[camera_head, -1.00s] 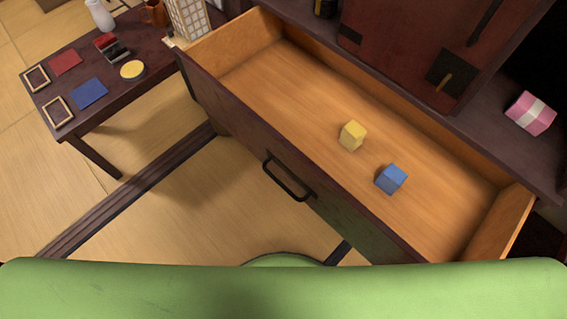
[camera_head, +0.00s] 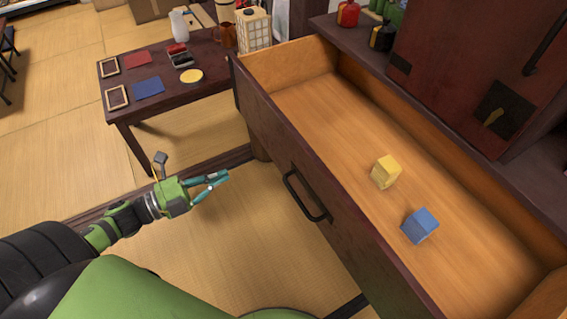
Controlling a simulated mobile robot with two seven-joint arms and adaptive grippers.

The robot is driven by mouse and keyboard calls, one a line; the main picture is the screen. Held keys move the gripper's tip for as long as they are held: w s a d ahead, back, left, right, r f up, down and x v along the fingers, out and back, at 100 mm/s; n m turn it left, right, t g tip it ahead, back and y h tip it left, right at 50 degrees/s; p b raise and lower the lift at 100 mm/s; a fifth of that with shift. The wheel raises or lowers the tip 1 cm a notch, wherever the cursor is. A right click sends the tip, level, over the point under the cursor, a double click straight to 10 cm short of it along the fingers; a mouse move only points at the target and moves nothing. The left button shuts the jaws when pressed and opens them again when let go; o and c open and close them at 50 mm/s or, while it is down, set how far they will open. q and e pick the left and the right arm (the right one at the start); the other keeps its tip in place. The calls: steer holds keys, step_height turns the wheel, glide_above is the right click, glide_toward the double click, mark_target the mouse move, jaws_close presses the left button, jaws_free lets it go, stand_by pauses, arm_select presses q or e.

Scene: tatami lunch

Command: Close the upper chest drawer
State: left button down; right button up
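The upper chest drawer (camera_head: 310,120) stands pulled far out, its wooden inside open to view. Its dark front (camera_head: 268,130) faces the lower left and carries a black bar handle (camera_head: 305,196). A yellow cube (camera_head: 385,172) and a blue cube (camera_head: 420,226) lie on the drawer floor. My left gripper (camera_head: 221,182) is in the air left of the handle, apart from it. Its teal fingers look slightly parted, with nothing between them. My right gripper is not in view.
A low dark table (camera_head: 130,112) at the upper left holds frames, coloured squares and a yellow disc (camera_head: 191,76). A paper lantern (camera_head: 254,30) stands near the drawer's far corner. A dark red cabinet (camera_head: 470,60) sits on the chest top. Tatami floor before the drawer is clear.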

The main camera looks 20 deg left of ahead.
mark_target(283, 149)
arm_select(q)
steer(key=x, duration=1.4)
steer(key=shift+s+d+r, duration=0.1)
steer(key=shift+d, duration=0.05)
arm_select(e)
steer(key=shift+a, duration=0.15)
